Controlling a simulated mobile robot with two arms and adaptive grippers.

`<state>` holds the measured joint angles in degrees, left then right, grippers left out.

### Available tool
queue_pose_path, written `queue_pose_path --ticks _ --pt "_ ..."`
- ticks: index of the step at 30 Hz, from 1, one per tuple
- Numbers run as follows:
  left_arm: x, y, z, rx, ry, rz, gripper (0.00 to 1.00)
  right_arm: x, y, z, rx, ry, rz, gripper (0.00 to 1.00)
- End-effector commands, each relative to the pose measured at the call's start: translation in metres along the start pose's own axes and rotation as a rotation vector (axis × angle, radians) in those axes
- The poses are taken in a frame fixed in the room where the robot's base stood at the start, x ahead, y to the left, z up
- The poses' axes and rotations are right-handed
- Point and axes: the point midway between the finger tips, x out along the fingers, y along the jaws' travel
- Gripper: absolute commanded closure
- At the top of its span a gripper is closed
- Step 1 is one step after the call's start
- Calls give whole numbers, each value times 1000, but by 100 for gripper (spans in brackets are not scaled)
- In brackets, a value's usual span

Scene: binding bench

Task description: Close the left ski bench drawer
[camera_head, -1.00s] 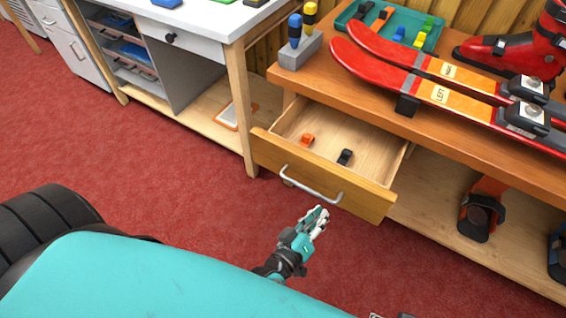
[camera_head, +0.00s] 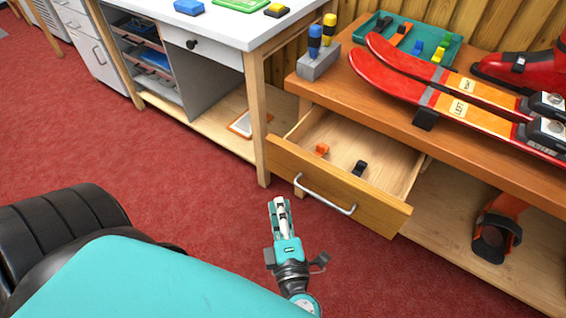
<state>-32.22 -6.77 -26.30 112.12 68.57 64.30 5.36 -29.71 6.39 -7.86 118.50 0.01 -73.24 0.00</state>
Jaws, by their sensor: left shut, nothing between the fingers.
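The left ski bench drawer (camera_head: 335,187) stands pulled out below the bench top, its wooden front facing me. A metal bar handle (camera_head: 325,195) is on its front. Inside the open drawer lie a small orange piece (camera_head: 321,150) and a small black piece (camera_head: 360,167). My left gripper (camera_head: 279,203) is shut and empty, in front of the drawer and left of the handle in the picture. It appears apart from the drawer front. My right gripper is not in view.
The ski bench (camera_head: 455,135) carries red skis (camera_head: 440,98), a grey holder (camera_head: 319,64) with two drivers and a teal tray (camera_head: 455,50). A white-topped workbench (camera_head: 225,28) stands at left. Red carpet (camera_head: 165,160) in front is open.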

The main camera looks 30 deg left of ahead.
Motion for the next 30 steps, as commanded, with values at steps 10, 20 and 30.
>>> queue_pose_path --ticks 10,20,30 --pt "55 2 -1 -4 6 5 100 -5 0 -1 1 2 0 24" --pt "113 0 13 -4 4 2 100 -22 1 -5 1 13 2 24" --pt "128 0 27 -2 4 0 100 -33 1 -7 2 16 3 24"
